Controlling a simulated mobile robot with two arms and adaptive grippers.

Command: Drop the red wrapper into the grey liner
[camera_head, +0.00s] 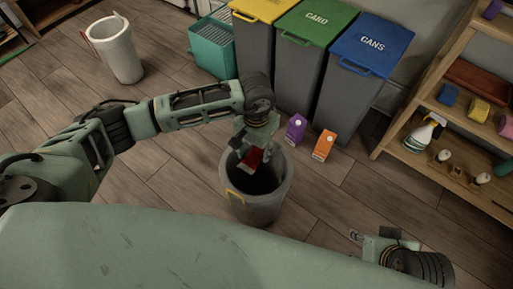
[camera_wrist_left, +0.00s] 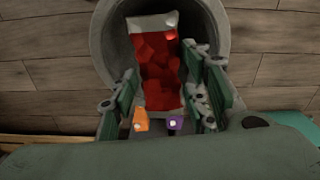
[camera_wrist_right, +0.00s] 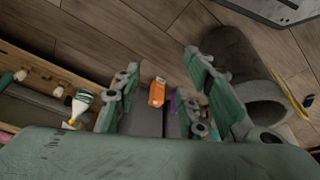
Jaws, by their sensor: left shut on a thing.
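The red wrapper (camera_head: 251,158), red with a pale end, hangs from my left gripper (camera_head: 254,147) over the mouth of the grey liner (camera_head: 258,210). The liner is a round grey bin with a dark inside and a yellow mark on its side. In the left wrist view the wrapper (camera_wrist_left: 160,65) lies between the fingers of my left gripper (camera_wrist_left: 165,95), with the liner's rim (camera_wrist_left: 107,35) around and behind it. My left gripper is shut on the wrapper. My right gripper (camera_wrist_right: 155,95) is open and empty, right of the liner in the head view.
A purple carton (camera_head: 296,129) and an orange carton (camera_head: 324,145) stand behind the liner. Yellow, green and blue lidded bins (camera_head: 372,45) line the wall. A shelf (camera_head: 420,155) stands at right. A white bin (camera_head: 118,52) and teal crate (camera_head: 212,48) are at back left.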

